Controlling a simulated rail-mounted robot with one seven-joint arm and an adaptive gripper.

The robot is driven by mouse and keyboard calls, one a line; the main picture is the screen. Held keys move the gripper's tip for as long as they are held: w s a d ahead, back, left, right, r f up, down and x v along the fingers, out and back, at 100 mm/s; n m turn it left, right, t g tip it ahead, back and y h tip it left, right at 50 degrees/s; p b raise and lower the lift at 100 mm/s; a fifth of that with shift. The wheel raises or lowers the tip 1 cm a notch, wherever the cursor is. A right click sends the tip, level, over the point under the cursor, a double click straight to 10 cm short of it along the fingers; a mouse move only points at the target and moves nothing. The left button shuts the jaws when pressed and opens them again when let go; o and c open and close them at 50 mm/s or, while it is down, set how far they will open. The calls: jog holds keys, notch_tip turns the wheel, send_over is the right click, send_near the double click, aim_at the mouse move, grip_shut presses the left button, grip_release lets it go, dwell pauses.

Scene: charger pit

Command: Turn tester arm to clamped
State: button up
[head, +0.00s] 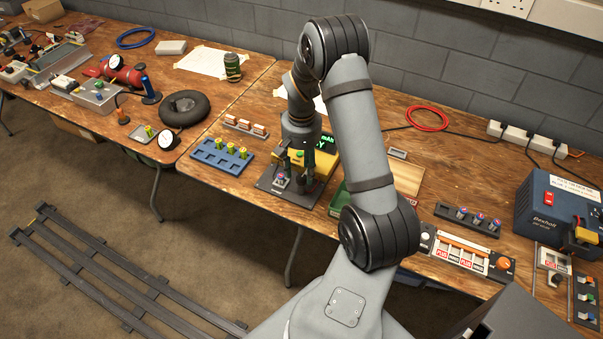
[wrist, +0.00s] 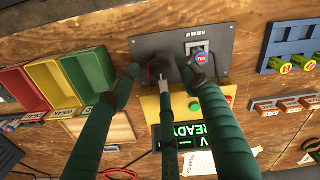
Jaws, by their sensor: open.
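The cell tester has a yellow body (head: 325,168) with a green lit display, and a dark base plate (head: 283,200) in front. In the wrist view the display (wrist: 193,135) reads "READY". A cell with a blue and red top (wrist: 200,57) sits in a cradle on the plate.
A blue rack (head: 222,157) with several cells stands left of the tester. Red, yellow and green bins (wrist: 88,85) are on its other side. A holder with small cells (head: 467,220) and a blue power unit (head: 555,210) are at the right.

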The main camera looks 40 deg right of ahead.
aim_at(306, 172)
jog(key=shift+f, duration=1.35)
jog(key=shift+c, duration=0.9)
grip_shut()
